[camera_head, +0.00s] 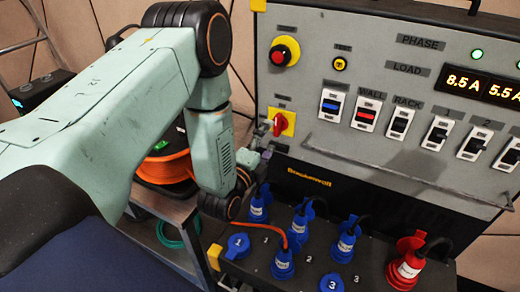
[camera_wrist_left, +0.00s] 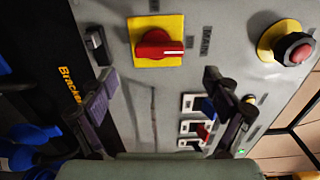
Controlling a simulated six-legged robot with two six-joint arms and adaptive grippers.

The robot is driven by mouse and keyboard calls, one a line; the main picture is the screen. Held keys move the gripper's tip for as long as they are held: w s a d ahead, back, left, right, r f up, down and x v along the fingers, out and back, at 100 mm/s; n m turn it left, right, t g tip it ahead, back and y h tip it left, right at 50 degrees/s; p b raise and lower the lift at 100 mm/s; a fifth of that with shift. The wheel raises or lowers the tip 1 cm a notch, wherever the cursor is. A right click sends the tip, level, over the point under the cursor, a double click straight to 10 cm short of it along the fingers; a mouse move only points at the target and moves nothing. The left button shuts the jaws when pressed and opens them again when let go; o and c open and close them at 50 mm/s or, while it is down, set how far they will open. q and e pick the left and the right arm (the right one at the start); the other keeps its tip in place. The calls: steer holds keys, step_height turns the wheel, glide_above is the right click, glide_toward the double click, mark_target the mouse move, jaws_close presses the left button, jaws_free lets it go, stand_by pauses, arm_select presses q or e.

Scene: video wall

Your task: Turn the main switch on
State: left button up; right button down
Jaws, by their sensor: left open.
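The main switch is a red rotary knob (camera_head: 278,123) on a yellow square plate at the panel's left side. In the left wrist view the red knob (camera_wrist_left: 158,46) shows a white mark on its handle, lying across the picture toward the MAIN lettering. In the head view its handle looks roughly upright. My left gripper (camera_head: 266,139) is just in front of the panel, close to the knob's lower left. In the wrist view its fingers (camera_wrist_left: 160,82) are spread wide and empty, with the knob ahead between them, apart from both. My right gripper is out of view.
A red button on a yellow base (camera_head: 283,52) is above the switch. Rocker switches (camera_head: 331,105) line the panel to the right, near lit amber displays (camera_head: 482,87). Blue plugs (camera_head: 284,263) and a red plug (camera_head: 405,268) stand below. An orange cable reel (camera_head: 166,166) sits behind my arm.

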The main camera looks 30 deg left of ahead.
mark_target(277, 128)
arm_select(q)
steer(key=shift+s+d, duration=0.1)
steer(key=shift+s, duration=2)
steer(key=w, duration=1.2)
steer(key=shift+a, duration=0.3)
steer(key=shift+s, duration=0.1)
